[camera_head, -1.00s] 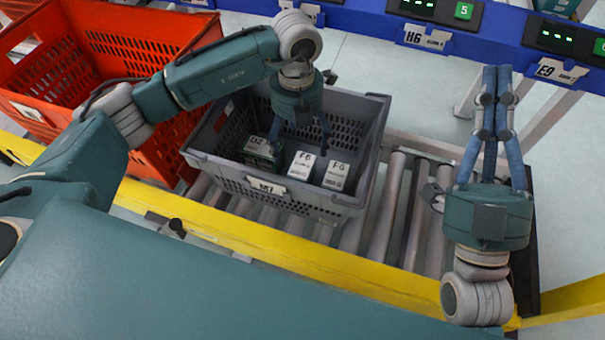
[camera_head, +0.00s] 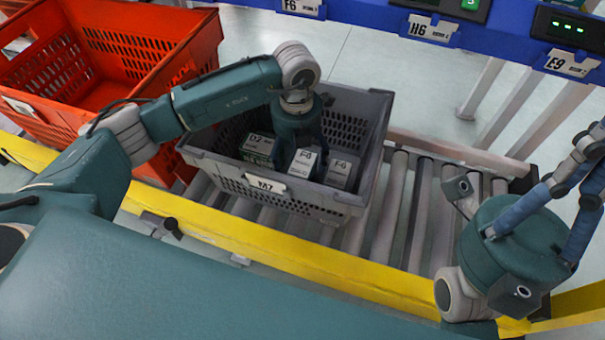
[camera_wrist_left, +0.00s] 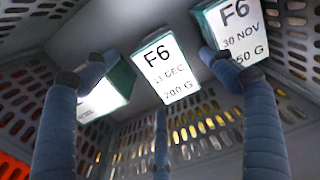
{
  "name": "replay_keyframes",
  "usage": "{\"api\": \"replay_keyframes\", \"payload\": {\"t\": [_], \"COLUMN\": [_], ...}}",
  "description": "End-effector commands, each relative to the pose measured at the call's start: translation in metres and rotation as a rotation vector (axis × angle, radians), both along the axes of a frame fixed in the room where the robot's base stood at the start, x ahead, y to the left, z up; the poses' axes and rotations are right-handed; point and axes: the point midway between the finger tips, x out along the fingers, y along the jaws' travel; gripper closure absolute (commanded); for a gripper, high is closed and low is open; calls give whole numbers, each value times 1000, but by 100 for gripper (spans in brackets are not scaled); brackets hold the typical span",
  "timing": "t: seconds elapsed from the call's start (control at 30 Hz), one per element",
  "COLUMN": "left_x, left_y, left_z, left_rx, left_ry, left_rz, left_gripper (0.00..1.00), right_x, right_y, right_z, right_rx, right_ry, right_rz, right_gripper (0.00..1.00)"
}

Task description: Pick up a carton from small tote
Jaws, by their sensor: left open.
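The small grey tote (camera_head: 265,189) holds three white-and-green cartons in a row. The left carton (camera_head: 258,145) is marked D2. The middle carton (camera_head: 303,163) and the right carton (camera_head: 341,171) are marked F6. The middle carton also shows in the left wrist view (camera_wrist_left: 166,70), label facing the camera. My left gripper (camera_head: 300,150) is inside the tote, open, with its fingers spread around the middle carton. In the wrist view one finger overlaps the left carton (camera_wrist_left: 108,95) and another overlaps the right carton (camera_wrist_left: 236,35). My right gripper (camera_head: 590,160) is at the right edge, fingertips partly cut off.
A large orange tote (camera_head: 130,45) stands to the left, against the grey one. The grey tote rests on a roller conveyor (camera_head: 400,215) with a yellow rail (camera_head: 270,255) in front. A blue rack beam (camera_head: 385,18) with displays runs behind. Rollers right of the tote are bare.

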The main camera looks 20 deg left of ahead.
Motion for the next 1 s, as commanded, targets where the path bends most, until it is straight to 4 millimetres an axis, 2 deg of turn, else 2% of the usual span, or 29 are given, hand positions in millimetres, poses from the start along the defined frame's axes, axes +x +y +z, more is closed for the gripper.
{"api": "replay_keyframes", "payload": {"t": [0.03, 0.1, 0.43, 0.7, 0.73, 1.0], "left_x": [-1, 0, 0, 0, 0, 1], "left_y": [0, 0, 0, 0, 0, 0], "left_z": [-12, -18, -21, -21, -20, -18], "left_rx": [0, -1, -1, -1, -1, -1], "left_ry": [2, 1, 0, 0, -1, -2], "left_rz": [1, 1, 0, 0, 0, 0], "left_gripper": [17, 17, 17, 70, 73, 74], "right_x": [1, 1, 2, 2, 2, 2], "right_y": [0, 0, 0, 1, 1, 1], "right_z": [-7, -9, -9, -9, -9, -8], "right_rx": [-1, -2, -3, -2, -2, -3], "right_ry": [4, 6, 8, 8, 8, 9], "right_rz": [0, 0, -1, 0, 0, 0], "right_gripper": [100, 100, 100, 100, 100, 100]}}
